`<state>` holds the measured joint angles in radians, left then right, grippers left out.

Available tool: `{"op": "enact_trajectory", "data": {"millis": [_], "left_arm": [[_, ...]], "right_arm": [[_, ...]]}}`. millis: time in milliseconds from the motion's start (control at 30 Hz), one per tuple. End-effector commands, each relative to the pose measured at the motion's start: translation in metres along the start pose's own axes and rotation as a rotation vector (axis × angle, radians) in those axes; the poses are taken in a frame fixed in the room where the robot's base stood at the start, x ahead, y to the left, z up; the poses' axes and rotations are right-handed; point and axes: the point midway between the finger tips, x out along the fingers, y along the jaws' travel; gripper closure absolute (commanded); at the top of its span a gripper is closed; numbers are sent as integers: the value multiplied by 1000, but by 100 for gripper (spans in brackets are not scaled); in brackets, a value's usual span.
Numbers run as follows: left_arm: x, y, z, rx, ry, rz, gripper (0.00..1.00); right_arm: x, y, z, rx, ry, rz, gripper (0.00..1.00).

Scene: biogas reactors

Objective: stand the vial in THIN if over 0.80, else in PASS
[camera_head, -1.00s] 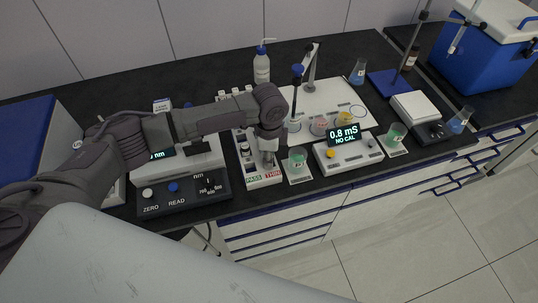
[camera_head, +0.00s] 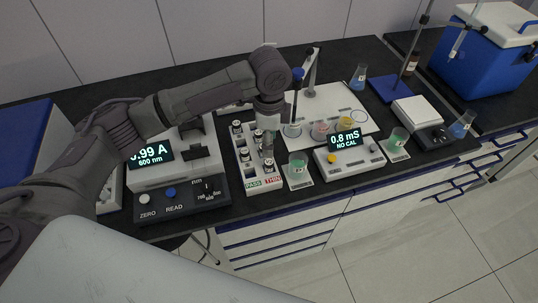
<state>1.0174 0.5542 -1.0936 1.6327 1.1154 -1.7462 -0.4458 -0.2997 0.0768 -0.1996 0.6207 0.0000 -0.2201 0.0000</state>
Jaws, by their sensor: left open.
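A dark-capped vial (camera_head: 269,167) stands upright in the right column, behind the THIN label. Several similar vials (camera_head: 245,154) stand in the left column behind PASS. My left gripper (camera_head: 268,147) is open and empty above the right column, just behind and above the THIN-side vial; its fingers hide part of the rack. My right gripper is out of view.
The photometer (camera_head: 180,178) with ZERO and READ buttons stands left of the rack. Right of it are a beaker of green liquid (camera_head: 298,168) and a meter (camera_head: 349,155) reading "0.8 mS NO CAL". A stirrer plate with beakers lies behind.

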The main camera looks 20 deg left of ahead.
Motion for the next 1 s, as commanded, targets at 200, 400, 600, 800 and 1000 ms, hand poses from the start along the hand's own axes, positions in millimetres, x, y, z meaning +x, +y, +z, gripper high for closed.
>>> {"op": "enact_trajectory", "data": {"millis": [200, 400, 600, 800, 1000], "left_arm": [[-26, 0, 0, 0, 1, 0, 48], [-31, 0, 0, -1, -1, 1, 48], [-31, 0, 0, -1, -1, 1, 48], [-30, 0, 0, -1, -1, 1, 48], [-30, 0, 0, -1, -1, 1, 48]], "right_arm": [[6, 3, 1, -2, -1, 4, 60], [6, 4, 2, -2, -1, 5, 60], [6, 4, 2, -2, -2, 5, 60], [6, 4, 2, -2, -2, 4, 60], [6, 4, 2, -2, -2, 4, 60]]}}
